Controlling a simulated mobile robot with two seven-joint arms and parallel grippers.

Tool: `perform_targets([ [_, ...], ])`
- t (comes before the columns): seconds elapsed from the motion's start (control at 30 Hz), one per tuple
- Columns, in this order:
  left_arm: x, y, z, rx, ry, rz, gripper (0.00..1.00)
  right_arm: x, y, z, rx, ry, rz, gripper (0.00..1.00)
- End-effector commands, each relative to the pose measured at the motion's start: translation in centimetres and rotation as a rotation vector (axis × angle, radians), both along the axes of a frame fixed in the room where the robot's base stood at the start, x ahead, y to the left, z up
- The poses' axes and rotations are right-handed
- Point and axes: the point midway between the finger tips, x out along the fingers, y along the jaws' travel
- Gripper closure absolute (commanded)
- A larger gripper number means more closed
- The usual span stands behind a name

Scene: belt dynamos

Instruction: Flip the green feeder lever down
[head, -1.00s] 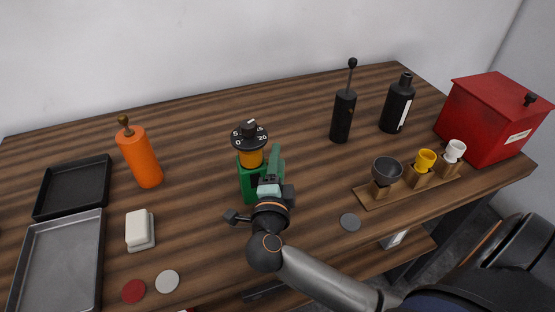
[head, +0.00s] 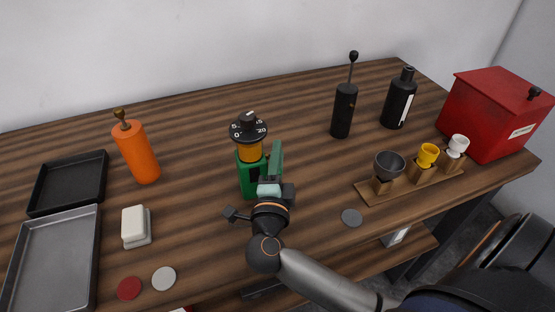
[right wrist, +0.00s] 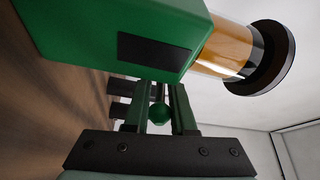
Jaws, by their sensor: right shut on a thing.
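The feeder is a green box (head: 250,177) with an amber cylinder (head: 249,151) and a black numbered dial (head: 248,130) on top. In the right wrist view its green body (right wrist: 110,35) fills the upper left. My right gripper (head: 275,168) is at the box's right side in the head view. In the right wrist view, my right gripper (right wrist: 159,103) is shut on the feeder's lever, whose round green knob (right wrist: 158,113) shows between the fingers. The lever's angle is hard to tell, because the gripper hides most of it in the head view. My left gripper is not in view.
An orange bottle (head: 137,153), trays (head: 52,262) and a white block (head: 135,229) are to the left. Black bottles (head: 343,112), a wooden cup rack (head: 372,193) and a red box (head: 487,120) are to the right. The wooden table (head: 200,145) behind the orange bottle and feeder is clear.

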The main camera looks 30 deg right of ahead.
Motion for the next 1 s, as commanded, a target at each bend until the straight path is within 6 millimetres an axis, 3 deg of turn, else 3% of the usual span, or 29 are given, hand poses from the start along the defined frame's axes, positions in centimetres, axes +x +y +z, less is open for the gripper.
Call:
perform_targets([
  [0.3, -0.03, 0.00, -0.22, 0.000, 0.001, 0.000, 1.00, -0.02, 0.03, -0.07, -0.005, -0.013, 0.001, 1.00],
  [0.33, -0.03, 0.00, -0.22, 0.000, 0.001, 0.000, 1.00, -0.02, 0.03, -0.08, -0.005, -0.013, 0.001, 0.74],
  [0.53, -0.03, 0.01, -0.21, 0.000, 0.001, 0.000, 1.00, -0.02, 0.03, -0.08, -0.005, -0.013, 0.001, 0.53],
  [1.0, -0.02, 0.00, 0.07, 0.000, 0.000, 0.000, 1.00, 0.03, 0.30, -0.11, -0.005, -0.011, 0.000, 0.53],
])
